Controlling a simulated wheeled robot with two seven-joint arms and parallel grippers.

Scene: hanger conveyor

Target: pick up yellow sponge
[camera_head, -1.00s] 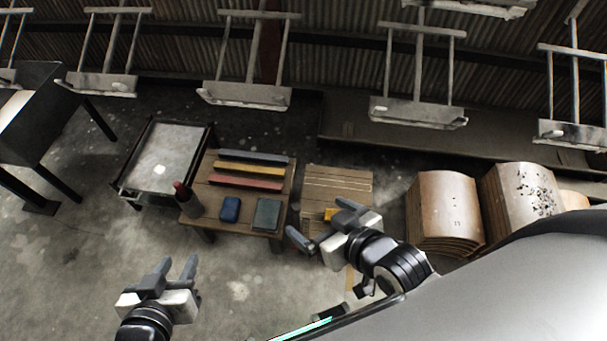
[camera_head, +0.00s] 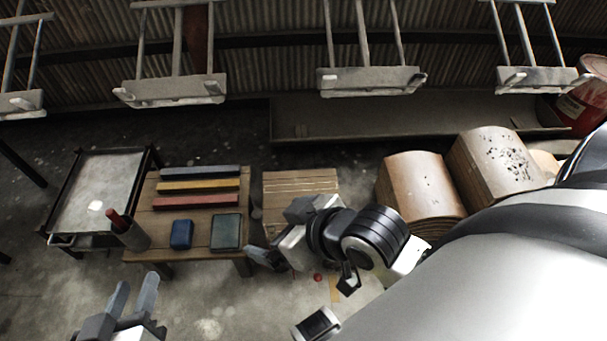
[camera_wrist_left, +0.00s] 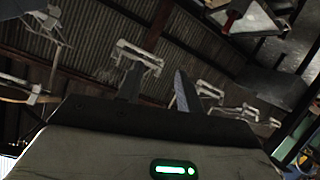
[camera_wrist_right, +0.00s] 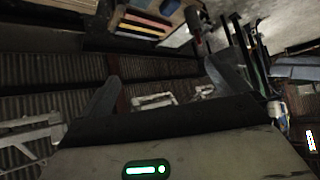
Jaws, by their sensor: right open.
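No yellow sponge can be made out now. A small yellow thing seen earlier on the wooden crate (camera_head: 290,182) is hidden behind my right gripper and arm. My right gripper (camera_head: 277,236) is over the crate's near side, right of the low table. In the right wrist view its fingers (camera_wrist_right: 165,85) are wide apart with nothing between them. My left gripper (camera_head: 134,290) is at the lower left, in front of the low table. In the left wrist view its fingers (camera_wrist_left: 157,85) are apart and empty.
The low wooden table (camera_head: 152,215) bears blue, yellow and red bars, a blue block (camera_head: 181,234), a grey-green block (camera_head: 226,231) and a cylindrical container (camera_head: 132,236). A metal cart (camera_head: 105,185) stands left. Stacked curved sheets (camera_head: 420,185) stand right. Hangers (camera_head: 370,80) hang behind.

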